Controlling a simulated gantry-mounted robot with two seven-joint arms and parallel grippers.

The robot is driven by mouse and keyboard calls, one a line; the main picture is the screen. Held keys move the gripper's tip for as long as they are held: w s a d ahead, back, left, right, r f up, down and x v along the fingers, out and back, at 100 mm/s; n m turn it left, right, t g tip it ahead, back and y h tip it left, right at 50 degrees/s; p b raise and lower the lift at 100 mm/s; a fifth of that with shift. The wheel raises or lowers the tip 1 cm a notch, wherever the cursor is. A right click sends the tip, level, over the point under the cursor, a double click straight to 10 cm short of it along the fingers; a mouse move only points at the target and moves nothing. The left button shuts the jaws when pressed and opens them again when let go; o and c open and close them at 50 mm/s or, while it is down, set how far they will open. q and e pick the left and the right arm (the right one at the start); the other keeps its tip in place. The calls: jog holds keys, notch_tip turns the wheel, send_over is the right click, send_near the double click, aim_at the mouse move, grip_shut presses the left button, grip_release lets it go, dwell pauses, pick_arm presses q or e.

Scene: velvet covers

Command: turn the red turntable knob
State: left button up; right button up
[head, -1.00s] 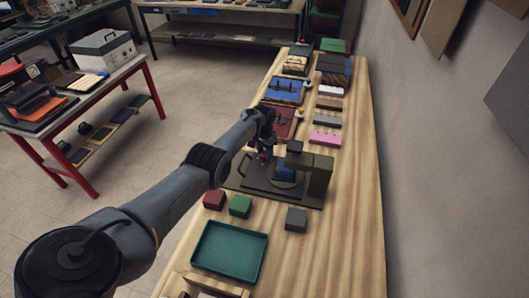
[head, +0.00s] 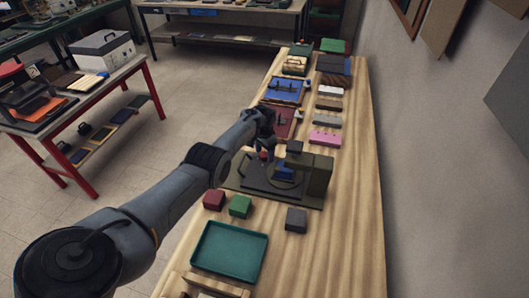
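The red knob (head: 263,155) shows as a small red spot at the far left side of a dark round turntable (head: 259,171). The turntable sits on a flat dark base under an olive-grey press-like frame (head: 319,176). A blue piece (head: 283,173) shows beneath the frame's head. My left gripper (head: 264,150) reaches in from the left and is right at the knob, pointing down. Its fingers are dark and small, so I cannot tell whether they are closed on the knob. My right gripper is not in view.
On the wooden bench, a red block (head: 214,200), a green block (head: 240,206), a grey block (head: 296,219) and a teal tray (head: 229,251) lie in front. Books and a pink block (head: 325,138) lie behind. The bench's right side is clear beside the wall.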

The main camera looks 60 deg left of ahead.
aim_at(265, 154)
pick_arm(q)
notch_tip(265, 154, up, 11)
jog(key=p, duration=0.5)
